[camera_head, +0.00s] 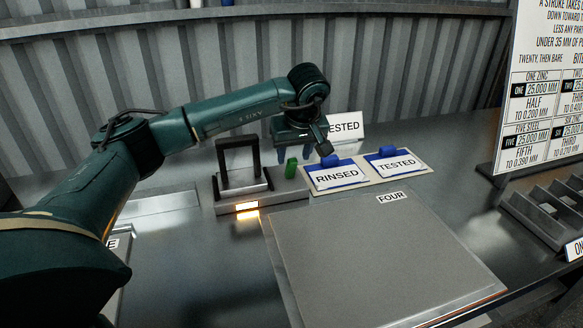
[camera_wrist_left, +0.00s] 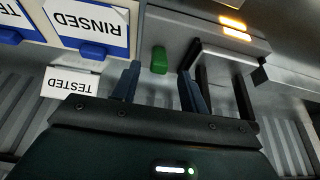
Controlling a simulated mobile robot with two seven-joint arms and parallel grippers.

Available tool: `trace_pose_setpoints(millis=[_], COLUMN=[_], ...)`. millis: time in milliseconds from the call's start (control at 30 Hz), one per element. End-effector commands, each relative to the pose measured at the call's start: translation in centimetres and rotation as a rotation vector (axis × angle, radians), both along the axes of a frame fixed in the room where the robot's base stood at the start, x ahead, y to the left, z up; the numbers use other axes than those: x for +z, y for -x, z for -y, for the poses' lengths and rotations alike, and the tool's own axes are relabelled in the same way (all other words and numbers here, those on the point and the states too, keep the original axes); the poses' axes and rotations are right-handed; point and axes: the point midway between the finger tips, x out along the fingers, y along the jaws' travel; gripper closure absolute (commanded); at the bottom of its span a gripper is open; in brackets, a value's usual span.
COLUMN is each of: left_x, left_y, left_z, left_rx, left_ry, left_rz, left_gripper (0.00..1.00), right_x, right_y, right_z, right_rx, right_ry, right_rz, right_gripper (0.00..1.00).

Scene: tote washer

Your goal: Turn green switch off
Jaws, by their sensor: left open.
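The green switch (camera_head: 291,168) is a small upright block on the right part of the grey metal fixture (camera_head: 236,208) at the back of the bench. It also shows in the left wrist view (camera_wrist_left: 159,60). My left gripper (camera_head: 294,152) is above and just behind the switch in the head view. In the left wrist view its two blue fingers (camera_wrist_left: 158,84) are apart and empty, with the switch beyond them and in line with the gap. I cannot tell whether they touch it. My right gripper is not in view.
A black-framed handle (camera_head: 240,163) stands left of the switch, with a lit amber lamp (camera_head: 247,206) on the fixture front. The blue-clipped RINSED sign (camera_head: 337,178) and TESTED sign (camera_head: 396,164) lie close on the right. A flat FOUR panel (camera_head: 380,250) lies in front, bare.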

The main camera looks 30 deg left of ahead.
Motion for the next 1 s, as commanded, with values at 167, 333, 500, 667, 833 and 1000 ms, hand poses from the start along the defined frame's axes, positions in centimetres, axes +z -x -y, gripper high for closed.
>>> trace_pose_setpoints(millis=[167,333,500,667,833,1000], left_x=[-3.4,-5.5,-6.2,-6.3,-6.3,-6.3], left_y=[-0.8,-1.4,-1.7,-1.7,-1.7,-1.7], left_z=[-1.0,-1.7,-1.9,-1.9,-1.9,-1.9], left_rx=[0.002,0.000,-0.001,-0.001,-0.001,-0.001], left_ry=[0.001,0.001,0.002,0.002,0.002,0.002], left_rz=[-0.004,-0.002,0.001,0.001,0.001,0.001], left_gripper=[0.56,0.56,0.56,0.56,0.62,0.76], right_x=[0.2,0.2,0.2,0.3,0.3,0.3], right_y=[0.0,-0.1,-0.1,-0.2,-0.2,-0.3], right_z=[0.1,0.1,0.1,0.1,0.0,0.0], right_rx=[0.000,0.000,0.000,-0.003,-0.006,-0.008], right_ry=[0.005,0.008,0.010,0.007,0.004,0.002], right_rz=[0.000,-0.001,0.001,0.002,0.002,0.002], right_gripper=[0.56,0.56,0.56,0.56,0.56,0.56])
